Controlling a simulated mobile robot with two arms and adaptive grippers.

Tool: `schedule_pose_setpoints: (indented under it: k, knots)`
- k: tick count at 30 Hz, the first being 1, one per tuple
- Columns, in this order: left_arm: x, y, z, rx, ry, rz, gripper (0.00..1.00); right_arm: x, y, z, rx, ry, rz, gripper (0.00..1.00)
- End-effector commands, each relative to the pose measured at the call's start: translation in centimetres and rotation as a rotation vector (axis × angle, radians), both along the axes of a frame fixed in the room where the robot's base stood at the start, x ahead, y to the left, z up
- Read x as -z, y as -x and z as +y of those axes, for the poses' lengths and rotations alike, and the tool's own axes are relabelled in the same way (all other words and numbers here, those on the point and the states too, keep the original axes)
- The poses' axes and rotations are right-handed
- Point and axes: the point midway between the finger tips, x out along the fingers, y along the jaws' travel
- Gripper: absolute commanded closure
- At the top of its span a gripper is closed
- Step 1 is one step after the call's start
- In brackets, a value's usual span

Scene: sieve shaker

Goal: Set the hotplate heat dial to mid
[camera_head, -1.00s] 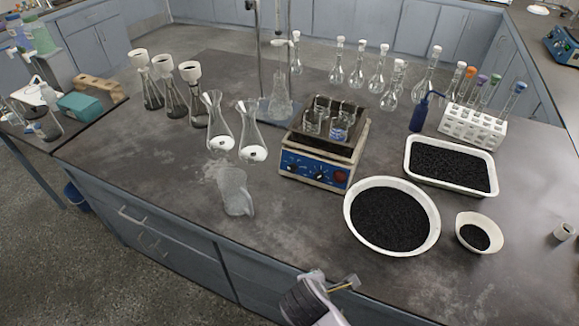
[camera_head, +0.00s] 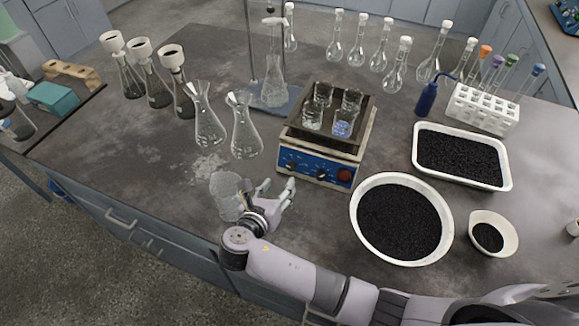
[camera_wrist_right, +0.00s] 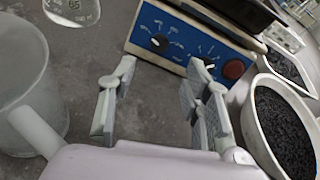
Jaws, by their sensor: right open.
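The hotplate (camera_head: 310,146) stands mid-bench with a blue front panel that carries two dark dials and a red round knob (camera_head: 344,175). The left dial (camera_head: 292,165) and the middle dial (camera_head: 320,173) face my side; I cannot tell which is heat. In the right wrist view the left dial (camera_wrist_right: 159,41) shows clearly, and the middle dial is partly behind a fingertip. My right gripper (camera_head: 277,187) is open and empty, in front of the panel and apart from it. It also shows in the right wrist view (camera_wrist_right: 160,78). My left gripper is out of view.
Beakers (camera_head: 343,122) stand on the hotplate. A clear pitcher (camera_head: 226,194) is close left of my right gripper. Two conical flasks (camera_head: 245,135) stand left of the hotplate. A white bowl of black grains (camera_head: 400,220) is to its right.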

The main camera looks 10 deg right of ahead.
Motion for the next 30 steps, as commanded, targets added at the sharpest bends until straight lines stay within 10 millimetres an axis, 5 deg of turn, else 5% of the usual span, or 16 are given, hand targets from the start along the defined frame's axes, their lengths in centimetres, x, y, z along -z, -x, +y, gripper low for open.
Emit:
schedule_pose_setpoints:
  k: [10,18,30]
  knots:
    - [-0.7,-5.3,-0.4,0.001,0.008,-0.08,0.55,2.7,-5.7,-3.7,0.002,0.001,0.0,0.55]
    - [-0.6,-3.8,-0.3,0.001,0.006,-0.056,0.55,3.8,-7.9,-4.9,0.0,-0.002,0.0,0.55]
    - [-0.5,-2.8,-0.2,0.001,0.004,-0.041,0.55,3.9,-8.1,-5.0,0.001,-0.004,0.0,0.61]
